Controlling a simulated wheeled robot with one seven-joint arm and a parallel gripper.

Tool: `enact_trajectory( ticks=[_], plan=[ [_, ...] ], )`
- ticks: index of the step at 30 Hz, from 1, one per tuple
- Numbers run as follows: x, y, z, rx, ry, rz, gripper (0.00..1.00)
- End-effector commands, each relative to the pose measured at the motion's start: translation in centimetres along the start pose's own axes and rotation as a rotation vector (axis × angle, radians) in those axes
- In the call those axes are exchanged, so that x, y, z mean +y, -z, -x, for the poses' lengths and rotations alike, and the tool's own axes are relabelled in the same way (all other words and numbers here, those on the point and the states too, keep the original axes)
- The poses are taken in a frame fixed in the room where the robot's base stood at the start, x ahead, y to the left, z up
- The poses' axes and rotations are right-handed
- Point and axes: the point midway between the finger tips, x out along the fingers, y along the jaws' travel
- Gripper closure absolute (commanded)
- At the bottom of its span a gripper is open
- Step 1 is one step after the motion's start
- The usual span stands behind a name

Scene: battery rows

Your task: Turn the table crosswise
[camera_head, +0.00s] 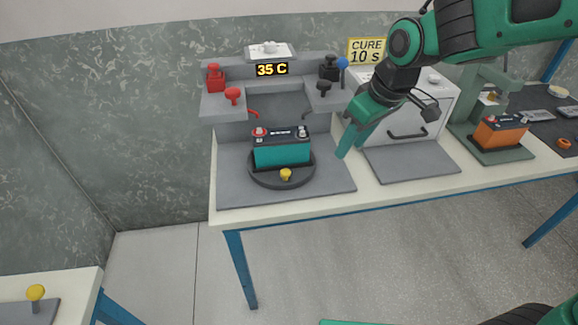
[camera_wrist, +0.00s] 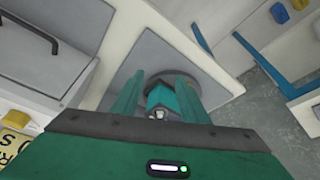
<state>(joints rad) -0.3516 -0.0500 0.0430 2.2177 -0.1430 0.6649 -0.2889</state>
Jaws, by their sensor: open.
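The turntable (camera_head: 264,178) is a dark round disk on a grey mat. It has a yellow knob (camera_head: 286,175) at its front edge. A teal battery (camera_head: 282,153) with a black top stands upright on it, its long side running left to right. My gripper (camera_head: 345,153) is to the right of the turntable, pointing down, apart from battery and knob. In the wrist view, my gripper's open fingers (camera_wrist: 158,76) frame part of the teal battery (camera_wrist: 160,96), with nothing held. Part of the turntable (camera_wrist: 206,92) shows behind; the knob is hidden there.
A grey fixture (camera_head: 223,105) with red and black clamps and a "35 C" display (camera_head: 272,69) stands behind the turntable. A white oven (camera_head: 425,120) is behind right, with a bare grey mat (camera_head: 410,163) before it. An orange battery (camera_head: 500,132) stands further right.

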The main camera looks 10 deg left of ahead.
Motion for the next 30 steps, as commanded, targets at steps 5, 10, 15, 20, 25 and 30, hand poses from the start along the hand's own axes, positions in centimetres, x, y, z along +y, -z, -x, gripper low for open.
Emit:
enact_trajectory(
  ticks=[5,10,15,20,25,30],
  plan=[
    [-6.7,5.5,-2.2,0.061,0.079,0.207,0.60],
    [-8.5,6.8,-3.0,0.080,0.100,0.257,0.60],
    [-8.7,6.8,-4.9,0.077,0.101,0.257,0.60],
    [-8.9,7.0,-7.8,0.075,0.100,0.255,0.60],
    [-9.2,7.1,-10.6,0.076,0.100,0.254,0.60],
    [-9.3,7.3,-12.5,0.078,0.098,0.253,0.60]
  ],
)
